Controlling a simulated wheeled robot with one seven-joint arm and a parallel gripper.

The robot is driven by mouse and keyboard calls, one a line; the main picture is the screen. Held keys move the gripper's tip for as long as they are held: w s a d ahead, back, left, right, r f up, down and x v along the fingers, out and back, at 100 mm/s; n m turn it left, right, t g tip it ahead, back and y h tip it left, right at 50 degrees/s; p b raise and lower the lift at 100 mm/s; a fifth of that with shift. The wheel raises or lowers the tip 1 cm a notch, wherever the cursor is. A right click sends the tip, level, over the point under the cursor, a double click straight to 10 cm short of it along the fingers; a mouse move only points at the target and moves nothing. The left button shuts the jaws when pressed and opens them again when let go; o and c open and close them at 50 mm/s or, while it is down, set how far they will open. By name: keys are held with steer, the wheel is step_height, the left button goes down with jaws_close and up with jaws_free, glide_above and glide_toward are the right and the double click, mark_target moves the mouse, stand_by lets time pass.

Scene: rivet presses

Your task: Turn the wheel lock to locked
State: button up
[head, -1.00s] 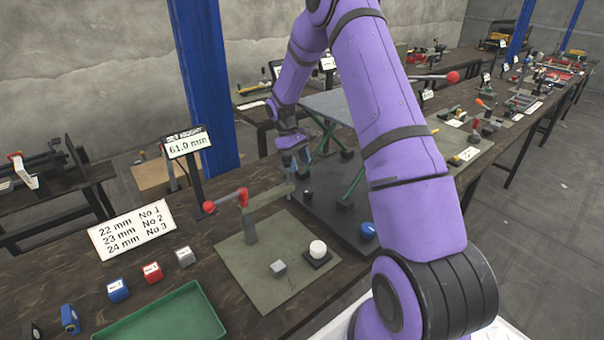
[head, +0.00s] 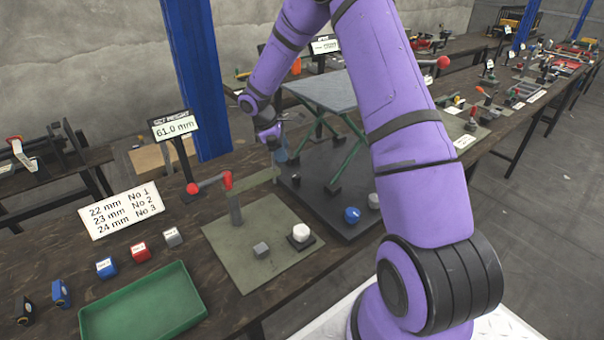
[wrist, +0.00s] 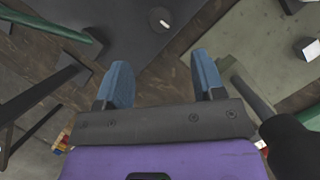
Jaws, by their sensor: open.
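A small black round knob with a white mark (wrist: 160,20) sits on the dark base plate, at the top of the wrist view. It looks like the wheel lock; I cannot read which setting the mark points to. In the head view the small black knob (head: 296,180) is near the plate's left edge, beside the green-legged lift table (head: 322,92). My gripper (head: 280,154) is above the plate's far left edge. In the wrist view its two blue fingers (wrist: 162,78) are apart with nothing between them, and the knob lies beyond them, untouched.
A press with a red-knobbed lever (head: 228,183) stands on a grey-green mat (head: 235,262), close to my gripper's right finger in the wrist view. A blue knob (head: 352,215) is at the plate's front. A sign (head: 174,127) reads 61.0 mm. A green tray (head: 145,310) is front left.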

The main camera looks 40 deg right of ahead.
mark_target(295, 175)
steer(key=x, duration=1)
steer(key=shift+f, duration=0.3)
